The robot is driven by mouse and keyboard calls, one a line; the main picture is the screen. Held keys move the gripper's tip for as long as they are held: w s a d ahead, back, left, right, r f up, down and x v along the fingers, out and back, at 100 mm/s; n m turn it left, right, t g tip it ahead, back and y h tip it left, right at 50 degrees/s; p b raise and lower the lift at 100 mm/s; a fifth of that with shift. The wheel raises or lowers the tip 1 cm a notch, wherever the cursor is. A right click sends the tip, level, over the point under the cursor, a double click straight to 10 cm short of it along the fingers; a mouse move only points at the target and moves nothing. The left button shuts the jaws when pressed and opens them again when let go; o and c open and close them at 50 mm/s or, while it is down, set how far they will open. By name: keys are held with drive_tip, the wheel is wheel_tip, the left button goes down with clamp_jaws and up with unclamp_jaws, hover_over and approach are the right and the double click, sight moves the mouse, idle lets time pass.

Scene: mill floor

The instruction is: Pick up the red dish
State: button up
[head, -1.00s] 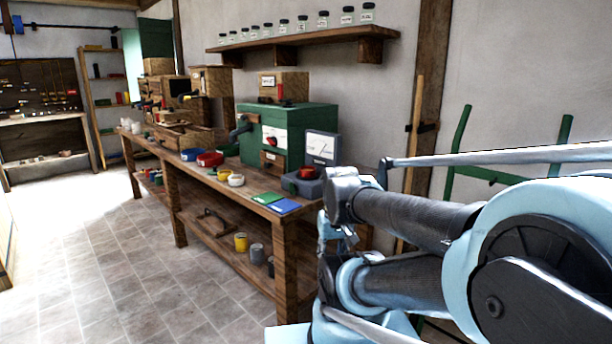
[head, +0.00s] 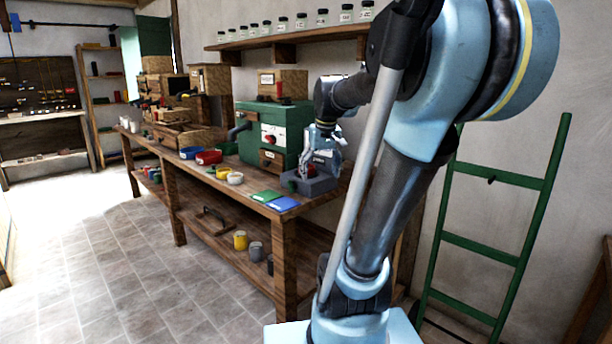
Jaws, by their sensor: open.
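A small red item, dish-like, sits on the grey scale (head: 318,187) at the near right end of the bench; it is now mostly hidden behind my gripper. A larger red container (head: 208,157) stands further left on the bench, beside a blue one. My gripper (head: 306,173) is open and points down just over the scale, close to the small red item. I cannot tell whether the fingers are around it or touching it.
The wooden bench (head: 284,225) also carries a green machine (head: 252,138), yellow and white dishes (head: 235,178), and green and blue cards (head: 283,204). A shelf with jars (head: 290,42) hangs above. A green ladder (head: 490,240) leans at right. The floor at left is clear.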

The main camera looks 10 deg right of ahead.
drive_tip(key=w+d+r, duration=0.1)
drive_tip(key=w+r, duration=0.3)
drive_tip(key=w, duration=0.3)
drive_tip(key=w+r+n, duration=0.1)
drive_tip(key=w+r, duration=0.2)
drive_tip(key=w, duration=0.4)
drive_tip(key=w+d+r, duration=0.1)
drive_tip(key=w+r, duration=0.3)
drive_tip(key=w, duration=0.3)
drive_tip(key=x, duration=1.1)
drive_tip(key=shift+w+a+f, duration=0.2)
drive_tip(key=shift+a+f, duration=0.05)
drive_tip(key=shift+a, duration=0.15)
drive_tip(key=shift+a+x, duration=0.15)
drive_tip(key=shift+x, duration=1.35)
drive_tip(key=shift+a+x, duration=0.15)
drive_tip(key=shift+x, duration=1.35)
drive_tip(key=shift+c, duration=0.3)
drive_tip(key=c, duration=1.2)
